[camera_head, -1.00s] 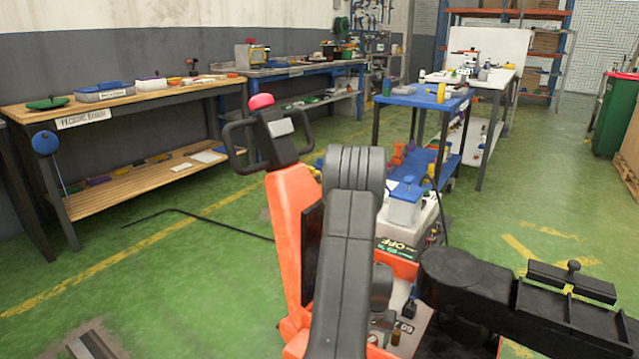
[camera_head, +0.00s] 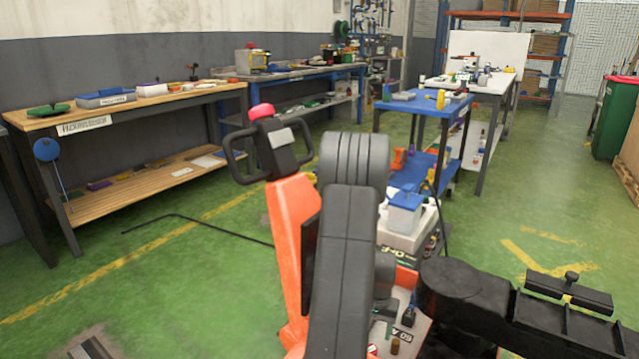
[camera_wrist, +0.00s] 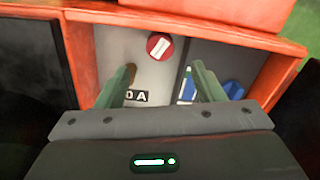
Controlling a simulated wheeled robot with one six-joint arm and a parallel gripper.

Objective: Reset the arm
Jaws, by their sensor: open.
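My gripper (camera_wrist: 163,69) shows in the wrist view with its two green fingers spread apart and nothing between them. It hangs over a light panel (camera_wrist: 150,50) inside an orange frame (camera_wrist: 190,33). A brown peg end shows beside the left finger. In the head view my dark grey arm link (camera_head: 345,260) rises in the foreground, and the fingers cannot be made out.
A wooden bench (camera_head: 130,108) and a blue-framed bench (camera_head: 300,72) line the left wall. A blue cart (camera_head: 425,105) with small items stands close ahead, before a white table (camera_head: 495,82). A green bin (camera_head: 612,120) is at right. Green floor lies open at left and right.

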